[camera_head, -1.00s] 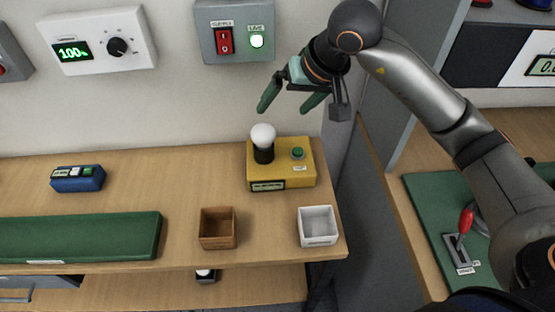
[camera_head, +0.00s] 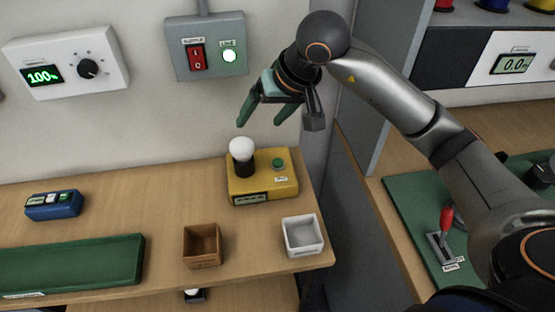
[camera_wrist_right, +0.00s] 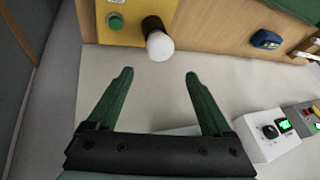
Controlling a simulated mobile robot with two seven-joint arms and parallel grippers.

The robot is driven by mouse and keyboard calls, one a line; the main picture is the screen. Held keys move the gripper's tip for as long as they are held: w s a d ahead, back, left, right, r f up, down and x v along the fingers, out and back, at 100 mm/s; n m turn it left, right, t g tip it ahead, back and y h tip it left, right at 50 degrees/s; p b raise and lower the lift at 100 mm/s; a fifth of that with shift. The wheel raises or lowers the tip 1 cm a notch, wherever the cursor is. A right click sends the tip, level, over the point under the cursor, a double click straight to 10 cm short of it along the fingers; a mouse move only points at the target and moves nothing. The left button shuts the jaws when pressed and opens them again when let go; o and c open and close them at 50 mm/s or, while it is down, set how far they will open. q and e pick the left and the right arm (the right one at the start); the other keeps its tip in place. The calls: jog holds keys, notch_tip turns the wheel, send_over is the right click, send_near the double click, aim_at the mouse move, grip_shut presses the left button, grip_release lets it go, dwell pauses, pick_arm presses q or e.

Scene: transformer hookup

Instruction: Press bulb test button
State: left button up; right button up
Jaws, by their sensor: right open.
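A yellow bulb tester box (camera_head: 262,184) stands at the right end of the wooden bench, against the wall side. A white bulb (camera_head: 241,149) stands upright in its black socket. A green button (camera_head: 278,163) sits on its top, right of the bulb. My right gripper (camera_head: 262,121) is open and empty, above and behind the box near the wall. In the right wrist view the gripper's green fingers (camera_wrist_right: 158,75) are spread apart, with the bulb (camera_wrist_right: 160,46) beyond them and the green button (camera_wrist_right: 115,22) at upper left. My left gripper is not in view.
A brown bin (camera_head: 202,246) and a white bin (camera_head: 303,236) stand in front of the box. A grey supply box (camera_head: 205,46) with a lit green lamp and a white dial unit (camera_head: 66,66) hang on the wall. A grey partition (camera_head: 377,90) is at the right.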

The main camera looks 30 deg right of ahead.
grip_shut()
dwell(0.5)
dwell(0.8)
